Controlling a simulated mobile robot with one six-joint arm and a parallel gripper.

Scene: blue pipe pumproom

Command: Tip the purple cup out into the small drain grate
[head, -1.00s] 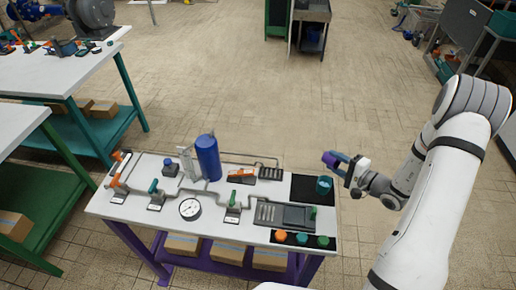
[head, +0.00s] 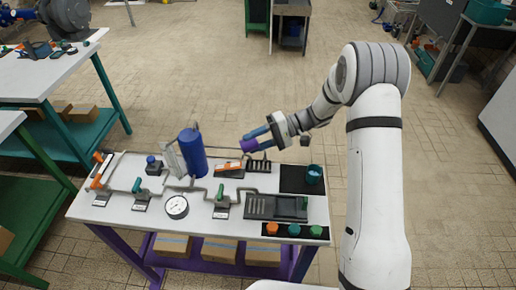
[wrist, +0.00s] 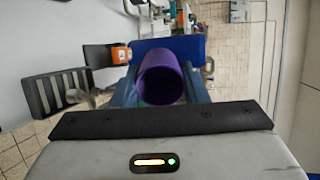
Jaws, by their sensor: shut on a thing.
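The purple cup (head: 249,146) is between the blue fingers of my gripper (head: 256,139), which is shut on it above the bench's back edge. In the wrist view the purple cup (wrist: 162,82) turns its round dark mouth toward the camera; I cannot make out any contents. A small black slotted grate (head: 258,166) lies at the back of the bench, just below and slightly right of the cup in the head view. A slotted dark grate (wrist: 58,92) shows left of the cup in the wrist view.
A tall blue cylinder (head: 192,153) stands close left of my gripper. An orange-topped part (head: 229,171) sits beside the small grate. A larger dark tray with slots (head: 277,208) lies in front. A teal cup (head: 314,175) stands on a black mat at right.

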